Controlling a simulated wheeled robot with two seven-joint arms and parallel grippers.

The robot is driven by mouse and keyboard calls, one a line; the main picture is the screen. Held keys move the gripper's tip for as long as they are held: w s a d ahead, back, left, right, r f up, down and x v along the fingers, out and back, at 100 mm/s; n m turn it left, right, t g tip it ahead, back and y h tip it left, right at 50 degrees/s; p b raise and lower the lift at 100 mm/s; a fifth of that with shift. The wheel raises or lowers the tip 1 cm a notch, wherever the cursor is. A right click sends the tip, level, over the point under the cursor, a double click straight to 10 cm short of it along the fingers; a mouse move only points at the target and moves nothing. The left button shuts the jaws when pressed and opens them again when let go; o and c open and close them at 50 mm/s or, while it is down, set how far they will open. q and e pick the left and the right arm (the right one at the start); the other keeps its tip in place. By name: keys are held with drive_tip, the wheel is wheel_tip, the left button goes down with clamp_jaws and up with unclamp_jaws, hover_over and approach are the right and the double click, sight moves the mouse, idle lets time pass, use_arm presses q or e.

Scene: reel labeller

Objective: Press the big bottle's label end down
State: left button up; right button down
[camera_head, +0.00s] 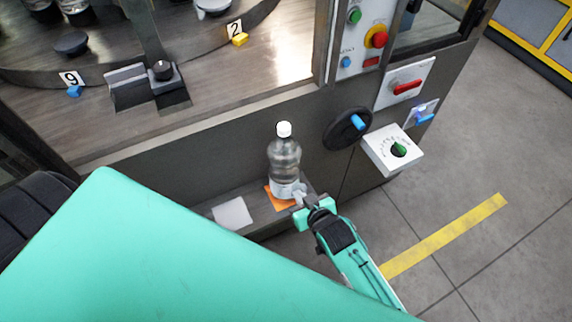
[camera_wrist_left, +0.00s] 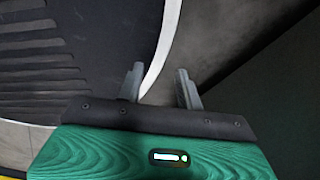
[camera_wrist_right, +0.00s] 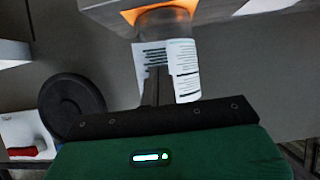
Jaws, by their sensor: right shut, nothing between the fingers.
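The big bottle (camera_head: 284,160), clear with a white cap, stands upright on an orange square (camera_head: 277,201) on the machine's low ledge. A white label (camera_head: 284,190) with printed lines is around its lower part. The label (camera_wrist_right: 184,62) also shows in the right wrist view, where the bottle appears upside down. My right gripper (camera_head: 299,196) is shut and empty at the label, its fingertips (camera_wrist_right: 158,76) in front of the label's face. Whether they touch it is hard to tell. My left gripper (camera_wrist_left: 158,82) is open and empty, away from the bottle.
A white square (camera_head: 232,213) lies on the ledge left of the bottle. A black handwheel (camera_head: 347,128) with a blue handle and a white dial box (camera_head: 392,150) stick out to the right. My own teal body hides the lower left. Floor at right is clear.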

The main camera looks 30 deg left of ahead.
use_arm(q)
drive_tip(key=shift+s, duration=0.4)
use_arm(e)
drive_tip(key=shift+a, duration=0.1)
use_arm(q)
drive_tip(key=shift+w, duration=0.15)
use_arm(e)
drive_tip(key=shift+w, duration=0.1)
use_arm(q)
drive_tip(key=shift+w+d+r, duration=0.1)
drive_tip(key=shift+w+r, duration=0.1)
drive_tip(key=shift+w, duration=0.35)
drive_tip(key=shift+s, duration=0.7)
drive_tip(key=shift+w, duration=0.1)
